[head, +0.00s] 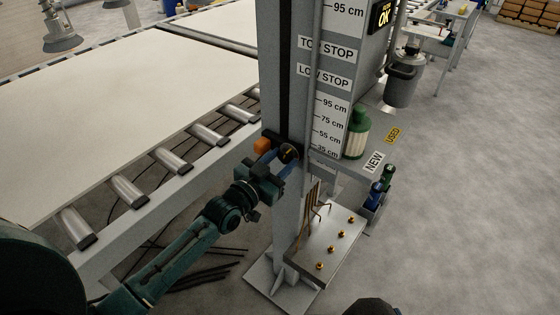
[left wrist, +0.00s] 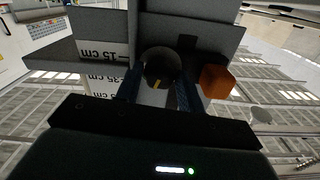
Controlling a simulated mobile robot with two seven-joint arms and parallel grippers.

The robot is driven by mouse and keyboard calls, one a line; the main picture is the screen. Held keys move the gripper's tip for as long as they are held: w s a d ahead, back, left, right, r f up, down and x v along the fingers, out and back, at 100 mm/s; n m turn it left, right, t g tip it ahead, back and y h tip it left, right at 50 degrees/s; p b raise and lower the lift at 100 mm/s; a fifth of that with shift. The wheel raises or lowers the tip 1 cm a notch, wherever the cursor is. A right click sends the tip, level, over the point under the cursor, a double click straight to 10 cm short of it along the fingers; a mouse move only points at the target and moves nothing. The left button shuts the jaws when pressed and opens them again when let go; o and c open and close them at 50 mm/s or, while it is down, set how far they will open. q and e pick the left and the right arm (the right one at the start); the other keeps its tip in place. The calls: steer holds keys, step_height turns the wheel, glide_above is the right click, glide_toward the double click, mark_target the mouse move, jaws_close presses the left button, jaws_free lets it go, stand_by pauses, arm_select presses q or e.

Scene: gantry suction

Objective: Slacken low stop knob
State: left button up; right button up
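The low stop knob (head: 289,152) is a dark round knob low on the grey post, beside the lower end of the height scale. In the left wrist view the knob (left wrist: 162,64) is black with a small yellow mark. My left gripper (head: 279,156) reaches it from the left. In the left wrist view the blue fingers of my left gripper (left wrist: 156,90) stand on either side of the knob and appear to touch its sides. An orange block (head: 262,145) is just left of the knob; it also shows in the left wrist view (left wrist: 217,80). My right gripper is out of view.
The post (head: 283,80) stands beside a roller conveyor (head: 165,160) carrying a large pale sheet (head: 90,95). A metal plate (head: 325,250) with several brass fittings is at the post's foot. A green-and-cream bottle (head: 357,133) stands right of the scale.

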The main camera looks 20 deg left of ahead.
arm_select(q)
steer(key=c, duration=0.5)
steer(key=shift+n, duration=0.3)
steer(key=shift+r+n+p, duration=0.1)
steer(key=shift+n+p, duration=0.4)
steer(key=shift+n, duration=0.3)
steer(key=shift+n+p, duration=0.35)
steer(key=shift+n, duration=1.85)
steer(key=o, duration=1)
steer(key=shift+c, duration=0.2)
steer(key=shift+s, duration=0.15)
